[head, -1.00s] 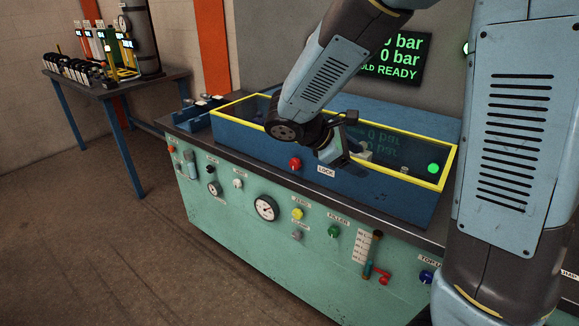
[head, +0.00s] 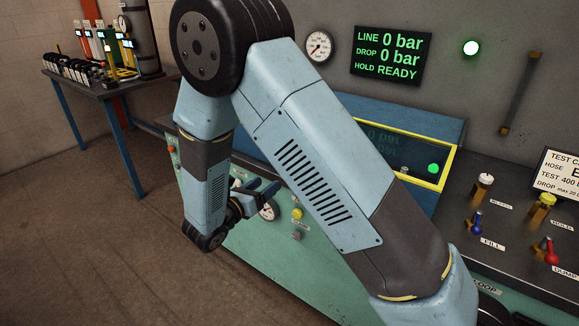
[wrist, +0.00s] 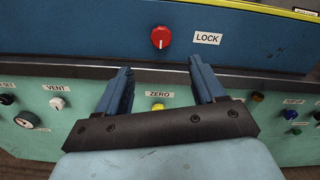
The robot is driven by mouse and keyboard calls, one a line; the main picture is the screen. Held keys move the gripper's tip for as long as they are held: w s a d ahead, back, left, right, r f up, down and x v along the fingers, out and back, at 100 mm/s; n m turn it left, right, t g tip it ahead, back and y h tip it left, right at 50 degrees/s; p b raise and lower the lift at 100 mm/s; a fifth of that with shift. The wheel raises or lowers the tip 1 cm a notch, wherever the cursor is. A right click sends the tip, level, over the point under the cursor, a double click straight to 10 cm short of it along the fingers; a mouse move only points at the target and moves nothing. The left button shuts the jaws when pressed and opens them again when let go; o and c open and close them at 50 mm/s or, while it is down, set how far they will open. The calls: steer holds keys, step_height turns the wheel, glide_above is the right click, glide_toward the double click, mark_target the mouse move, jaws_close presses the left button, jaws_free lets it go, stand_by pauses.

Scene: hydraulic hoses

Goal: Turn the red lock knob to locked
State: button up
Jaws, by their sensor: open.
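The red lock knob (wrist: 161,37) is on the blue front face of the test box, beside a white LOCK label (wrist: 207,38). A pale pointer mark shows on the knob, pointing roughly downward. In the head view my arm hides the knob. My gripper (wrist: 160,80) is open and empty in the wrist view, its two fingers spread to the left and right below the knob. The knob lies above and between the fingertips in that picture, apart from them. In the head view my gripper (head: 265,190) is in front of the bench's green panel.
The green panel carries a yellow ZERO button (wrist: 157,107), a white VENT knob (wrist: 57,103) and a gauge (wrist: 27,119). A wall screen (head: 390,55) reads LINE 0 bar, DROP 0 bar, HOLD READY. Coloured valves (head: 477,222) stand at the right. Floor at the left is clear.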

steer(key=x, duration=1.3)
steer(key=shift+w+d, duration=0.2)
steer(key=shift+c, duration=0.2)
